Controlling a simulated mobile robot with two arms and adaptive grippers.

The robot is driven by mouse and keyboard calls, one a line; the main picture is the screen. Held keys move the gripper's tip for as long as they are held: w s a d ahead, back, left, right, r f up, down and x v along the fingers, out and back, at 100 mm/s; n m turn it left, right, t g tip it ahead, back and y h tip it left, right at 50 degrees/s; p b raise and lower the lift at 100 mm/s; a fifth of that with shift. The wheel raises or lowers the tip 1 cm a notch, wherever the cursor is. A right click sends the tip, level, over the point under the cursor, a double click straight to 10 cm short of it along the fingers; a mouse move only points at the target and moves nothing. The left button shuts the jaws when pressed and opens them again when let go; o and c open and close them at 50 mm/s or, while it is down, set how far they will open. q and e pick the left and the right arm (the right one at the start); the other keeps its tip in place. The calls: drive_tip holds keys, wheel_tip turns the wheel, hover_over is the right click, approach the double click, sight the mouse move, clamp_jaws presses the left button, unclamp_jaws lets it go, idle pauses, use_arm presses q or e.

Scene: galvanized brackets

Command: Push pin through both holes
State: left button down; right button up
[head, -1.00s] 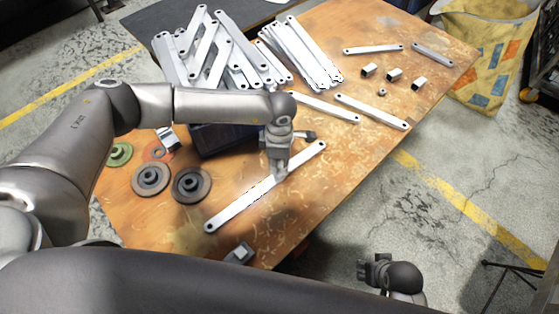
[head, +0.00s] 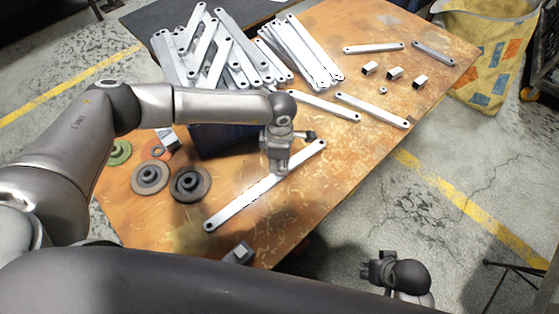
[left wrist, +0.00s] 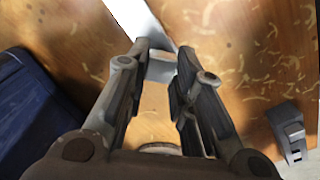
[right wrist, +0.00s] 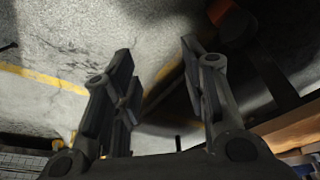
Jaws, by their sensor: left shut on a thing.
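A long flat galvanized bracket (head: 235,207) with a hole near each end lies diagonally across the front of the table. It also shows in the left wrist view (left wrist: 138,18). My left gripper (head: 279,172) is over it, right of its middle. In the left wrist view its fingers (left wrist: 161,70) are shut on a small grey metal piece (left wrist: 159,66); I cannot tell whether this is a pin. The right finger hides part of the bracket. My right gripper (head: 368,271) is off the table, lower right; its fingers (right wrist: 160,68) are open and empty.
A dark blue box (head: 222,140) stands behind my left gripper. Two grey discs (head: 150,177) (head: 190,184) lie left of the bracket. A metal block (head: 239,252) sits at the front edge. Brackets are piled (head: 220,45) at the back; small hollow blocks (head: 394,74) lie back right.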

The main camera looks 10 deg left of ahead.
use_arm(q)
drive_tip(key=shift+f, duration=0.3)
use_arm(e)
drive_tip(key=shift+w+r, duration=0.2)
drive_tip(key=shift+r, duration=0.75)
use_arm(q)
drive_tip(key=shift+f+b, duration=0.15)
drive_tip(key=shift+b, duration=0.25)
use_arm(e)
drive_tip(key=shift+r, duration=0.45)
use_arm(q)
drive_tip(key=shift+f, duration=0.2)
use_arm(e)
drive_tip(key=shift+s+r, duration=0.25)
drive_tip(key=shift+r, duration=0.3)
drive_tip(key=shift+s+r, duration=0.1)
drive_tip(key=shift+r, duration=0.15)
